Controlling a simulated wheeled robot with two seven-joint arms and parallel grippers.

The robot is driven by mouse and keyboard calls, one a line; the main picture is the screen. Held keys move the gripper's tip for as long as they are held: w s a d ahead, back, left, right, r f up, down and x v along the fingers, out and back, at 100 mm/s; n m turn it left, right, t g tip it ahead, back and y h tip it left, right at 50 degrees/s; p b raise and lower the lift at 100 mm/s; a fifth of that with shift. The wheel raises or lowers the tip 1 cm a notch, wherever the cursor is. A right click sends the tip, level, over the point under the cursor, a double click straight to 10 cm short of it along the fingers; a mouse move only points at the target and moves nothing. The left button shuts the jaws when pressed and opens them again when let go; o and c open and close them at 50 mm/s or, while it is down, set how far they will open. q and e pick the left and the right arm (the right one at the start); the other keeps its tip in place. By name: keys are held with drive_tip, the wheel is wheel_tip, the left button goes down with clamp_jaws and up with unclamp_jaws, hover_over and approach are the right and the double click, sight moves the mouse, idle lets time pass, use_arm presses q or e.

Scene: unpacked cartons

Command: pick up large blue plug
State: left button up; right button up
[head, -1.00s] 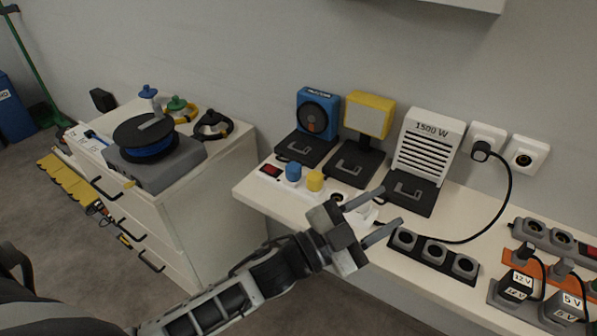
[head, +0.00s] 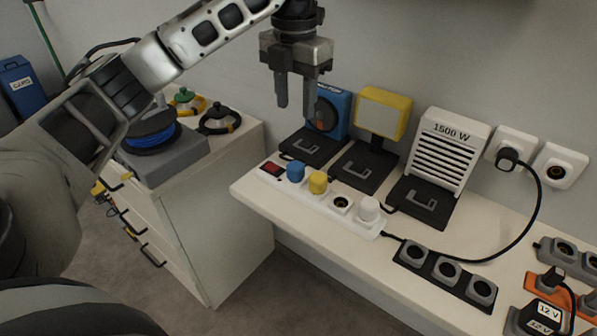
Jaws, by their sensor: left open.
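A blue plug (head: 296,171) sits upright in the white power strip (head: 329,210) on the white table, beside a yellow plug (head: 318,183). It is the blue plug I see clearly; its size class is hard to judge. My left gripper (head: 295,106) is open and empty. Its fingers point down, and in the picture they are above the blue plug, in front of the wall and the blue device (head: 331,112). A gap separates the fingertips from the plug. My right gripper is not in view.
A white plug (head: 369,209) is in the same strip. Behind stand a yellow lamp (head: 383,112) and a white heater (head: 441,150). A dark socket block (head: 447,270) is at the right. A cable reel and colored-ring items stand on the left cabinet (head: 215,215).

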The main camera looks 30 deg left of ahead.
use_arm(q)
hover_over(296, 165)
wheel_tip(296, 165, down, 10)
drive_tip(key=shift+s+r, duration=0.15)
drive_tip(key=shift+r, duration=0.05)
drive_tip(key=shift+w+f, duration=0.2)
drive_tip(key=shift+f, duration=2.8)
clamp_jaws()
